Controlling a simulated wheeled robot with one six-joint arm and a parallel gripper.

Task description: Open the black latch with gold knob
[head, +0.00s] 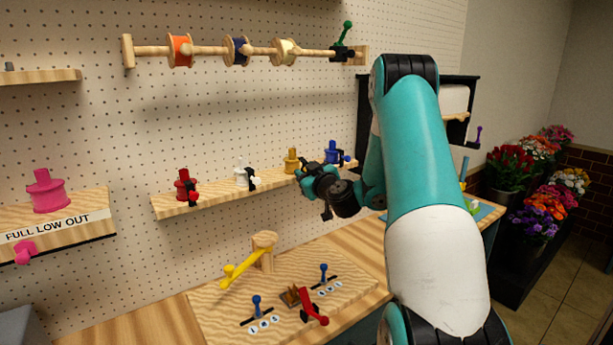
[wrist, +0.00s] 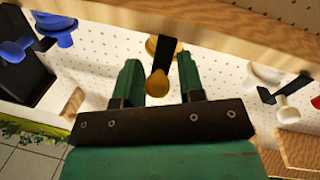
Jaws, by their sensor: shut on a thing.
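The black latch (wrist: 164,58) with its gold knob (wrist: 157,84) shows in the middle of the wrist view. It hangs beside a gold spool-shaped fitting, of which only part shows behind it. In the head view this gold fitting (head: 291,161) stands on the middle shelf, and my gripper hides the latch there. My gripper (head: 304,176) is at the shelf's front edge, just right of and below the gold fitting. In the wrist view my gripper (wrist: 158,76) has one green finger on each side of the latch's knob and is shut on it.
On the same shelf (head: 215,197), a blue fitting (head: 333,152) stands close right of my gripper, with white (head: 241,176) and red (head: 183,184) ones to the left. Below is a board (head: 225,312) with a yellow lever (head: 243,264), small blue levers and a red one.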

